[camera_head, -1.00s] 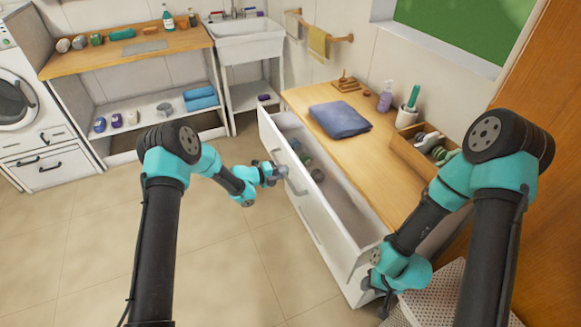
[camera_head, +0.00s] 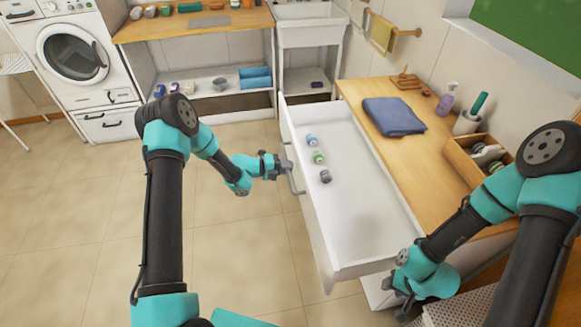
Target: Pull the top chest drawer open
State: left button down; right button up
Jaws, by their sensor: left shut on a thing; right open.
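The top chest drawer (camera_head: 367,200) is white and stands well out from the wooden-topped chest (camera_head: 410,150). Several small jars lie in it, among them a blue-and-white one (camera_head: 311,140), a green one (camera_head: 318,157) and a grey one (camera_head: 325,176). My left gripper (camera_head: 288,168) is shut on the drawer handle (camera_head: 294,181) at the drawer's front. My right gripper (camera_head: 400,298) is open, low beside the chest's near end; its fingertips are small and partly hidden, and it seems to hold nothing.
A folded blue towel (camera_head: 394,116), a lilac pump bottle (camera_head: 446,100) and a wooden box (camera_head: 473,160) sit on the chest top. A washing machine (camera_head: 75,55) and a shelf bench (camera_head: 200,22) stand at the back. The floor left of the drawer is clear.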

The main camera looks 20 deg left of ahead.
pick_arm(q)
jog(key=c, duration=1.1)
grip_release()
jog(key=shift+a, duration=0.1)
jog(key=v, duration=1.7)
jog(key=shift+r, duration=0.1)
